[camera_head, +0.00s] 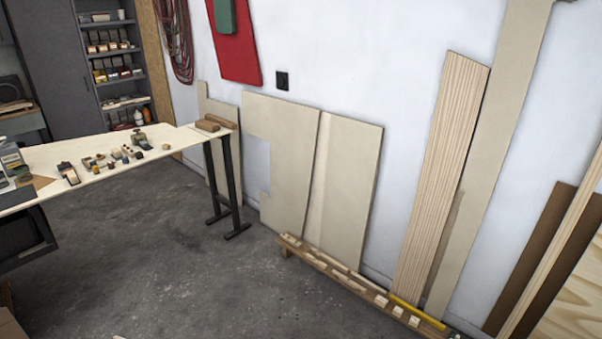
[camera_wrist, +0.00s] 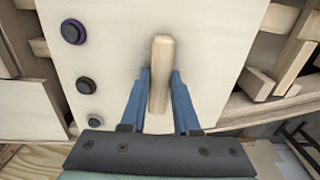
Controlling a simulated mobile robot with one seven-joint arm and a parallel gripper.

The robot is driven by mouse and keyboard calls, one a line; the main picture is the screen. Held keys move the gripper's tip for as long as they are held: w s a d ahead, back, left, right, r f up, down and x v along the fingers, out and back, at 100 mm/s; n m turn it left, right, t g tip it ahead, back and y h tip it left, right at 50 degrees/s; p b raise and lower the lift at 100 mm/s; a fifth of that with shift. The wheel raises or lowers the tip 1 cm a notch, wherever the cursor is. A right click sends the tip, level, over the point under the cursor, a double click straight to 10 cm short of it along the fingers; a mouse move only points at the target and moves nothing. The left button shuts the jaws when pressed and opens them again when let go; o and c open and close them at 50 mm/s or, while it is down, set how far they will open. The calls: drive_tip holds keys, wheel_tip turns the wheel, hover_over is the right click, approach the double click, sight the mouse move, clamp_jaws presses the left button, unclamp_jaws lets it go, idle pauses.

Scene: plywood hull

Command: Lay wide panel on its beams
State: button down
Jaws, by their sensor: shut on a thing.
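In the wrist view a wide pale panel (camera_wrist: 205,50) fills the middle of the picture. A wooden bar handle (camera_wrist: 161,65) stands on it. My gripper (camera_wrist: 160,78) has its two blue fingers on either side of the handle and is shut on it. Three dark round knobs or holes (camera_wrist: 78,58) run down the panel's left side. Wooden beams (camera_wrist: 290,65) show past the panel's right edge, and more framing (camera_wrist: 18,50) shows at its left. I cannot tell whether the panel touches the beams. The head view shows neither my gripper nor this panel.
In the head view, a workbench (camera_head: 100,152) with small tools stands at left. Pale boards (camera_head: 280,135) and a tall striped plank (camera_head: 440,180) lean on the wall. A low wooden rack (camera_head: 345,280) lies before them. The grey floor (camera_head: 190,260) is clear.

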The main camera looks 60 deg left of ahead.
drive_tip(key=shift+f+b, duration=0.3)
drive_tip(key=shift+f, duration=0.15)
drive_tip(key=c, duration=0.6)
unclamp_jaws()
drive_tip(key=shift+o, duration=0.2)
